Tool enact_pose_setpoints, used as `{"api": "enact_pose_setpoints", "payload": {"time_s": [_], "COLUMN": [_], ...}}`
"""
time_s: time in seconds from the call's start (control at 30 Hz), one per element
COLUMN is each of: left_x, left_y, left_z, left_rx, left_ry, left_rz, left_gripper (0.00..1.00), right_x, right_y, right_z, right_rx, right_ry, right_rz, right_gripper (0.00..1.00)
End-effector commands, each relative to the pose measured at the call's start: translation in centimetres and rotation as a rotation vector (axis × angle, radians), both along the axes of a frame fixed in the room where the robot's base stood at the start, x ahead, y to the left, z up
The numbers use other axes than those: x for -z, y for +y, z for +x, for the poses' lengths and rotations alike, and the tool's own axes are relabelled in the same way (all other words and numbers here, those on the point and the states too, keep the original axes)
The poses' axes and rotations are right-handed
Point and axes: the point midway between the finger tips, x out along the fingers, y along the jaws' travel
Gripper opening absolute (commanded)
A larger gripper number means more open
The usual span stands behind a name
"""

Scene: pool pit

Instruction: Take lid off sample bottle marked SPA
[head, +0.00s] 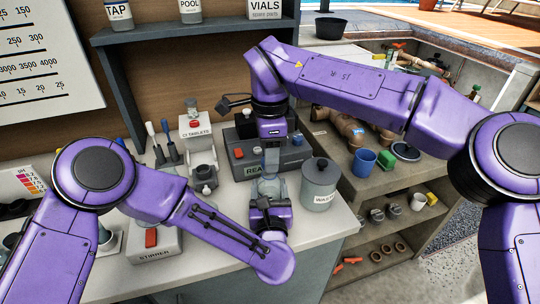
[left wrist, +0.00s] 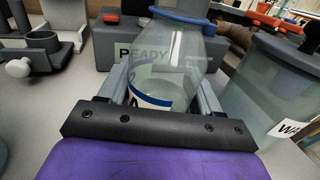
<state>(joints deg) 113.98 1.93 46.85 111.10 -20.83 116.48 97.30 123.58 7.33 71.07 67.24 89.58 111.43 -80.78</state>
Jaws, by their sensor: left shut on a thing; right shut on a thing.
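The sample bottle (left wrist: 184,62) is clear with a blue ring (left wrist: 182,16) near its top. Its white and dark-blue label shows only partly, with the letter A at its edge. My left gripper (left wrist: 163,92) is shut around the bottle's body; in the head view it sits low at the counter's middle (head: 268,187). My right gripper (head: 271,158) points straight down just above it and is shut on the bottle's top, where the lid is. The lid is mostly hidden by the fingers, so I cannot tell whether it is seated or loose.
The grey REA... block (head: 290,158) with a red button stands right behind the bottle. The lidded WASTE jar (head: 319,184) is close on the right. The stirrer (head: 153,244) and CL tablets dispenser (head: 194,130) are to the left. Lower shelves with cups (head: 385,160) are at right.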

Motion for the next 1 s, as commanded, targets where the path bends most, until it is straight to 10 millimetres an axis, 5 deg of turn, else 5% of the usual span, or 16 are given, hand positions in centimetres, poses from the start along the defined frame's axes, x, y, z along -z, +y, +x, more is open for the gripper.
{"api": "enact_pose_setpoints", "payload": {"time_s": [0.17, 0.4, 0.63, 0.67, 0.73, 1.0], "left_x": [0.1, 0.1, 0.1, 0.1, 0.1, 0.0], "left_y": [0.0, 0.0, 0.0, 0.0, 0.0, 0.0], "left_z": [-0.1, -0.1, -0.1, -0.1, -0.1, -0.1], "left_rx": [0.001, 0.001, 0.001, 0.001, 0.001, 0.001], "left_ry": [0.002, 0.002, 0.002, 0.002, 0.002, 0.001], "left_rz": [0.002, 0.001, 0.001, 0.001, 0.001, 0.001], "left_gripper": [0.00, 0.00, 0.00, 0.70, 0.93, 0.93], "right_x": [-0.4, -3.7, -4.0, -4.0, -4.0, -3.9], "right_y": [0.0, 0.0, 0.0, 0.0, 0.0, 0.0], "right_z": [0.0, 0.0, 0.0, 0.0, 0.0, 0.0], "right_rx": [0.000, 0.001, 0.000, 0.000, 0.000, 0.000], "right_ry": [-0.002, -0.002, 0.000, 0.000, 0.000, 0.000], "right_rz": [0.000, -0.001, -0.001, -0.001, -0.001, 0.000], "right_gripper": [0.01, 0.01, 0.01, 0.01, 0.01, 0.01]}}
